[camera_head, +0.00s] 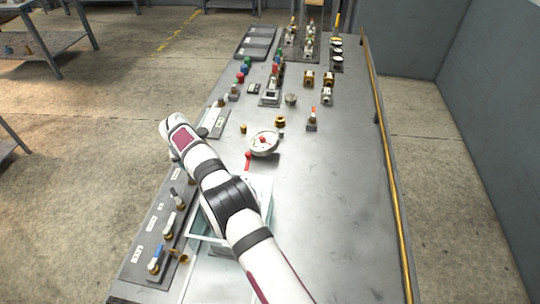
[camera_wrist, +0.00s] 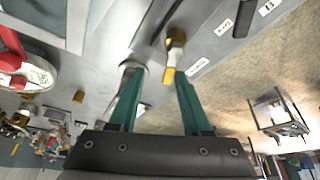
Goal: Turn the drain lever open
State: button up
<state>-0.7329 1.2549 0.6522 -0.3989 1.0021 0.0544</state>
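A dark panel (camera_head: 150,235) along the table's left edge carries several small valves with levers and white labels. One lever has a blue handle (camera_head: 157,252); two others are pale, a middle one (camera_head: 170,224) and a far one (camera_head: 178,198). The labels are too small to read, so I cannot tell which is the drain lever. In the wrist view my gripper (camera_wrist: 157,100) is open, its two teal fingers apart. A brass and white valve fitting (camera_wrist: 175,45) shows beyond the fingertips, nearer the right one. The head view does not clearly show my fingers.
A clear-walled box (camera_head: 262,190) stands under my forearm. A round white gauge (camera_head: 264,142) and a red-handled part (camera_head: 248,160) are beyond it. Several fittings and trays fill the table's far end. The table's right side is bare, with a yellow rail (camera_head: 392,185) along its edge.

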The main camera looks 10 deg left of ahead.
jog(key=s+d+r+m, duration=0.1)
jog(key=s+r, duration=0.2)
jog(key=r, duration=0.4)
jog(key=s+d+r, duration=0.2)
jog(key=s+r, duration=0.1)
jog(key=r, duration=0.5)
jog(key=s+d+r+m+g, duration=0.1)
jog(key=s+d+r+m, duration=0.1)
jog(key=d, duration=0.9)
jog(key=s+d+r+m+g+h, duration=0.1)
jog(key=s+d+r, duration=0.3)
jog(key=d, duration=0.7)
jog(key=shift+s+d+m, duration=0.15)
jog(key=shift+s+m, duration=0.3)
jog(key=shift+m, duration=0.15)
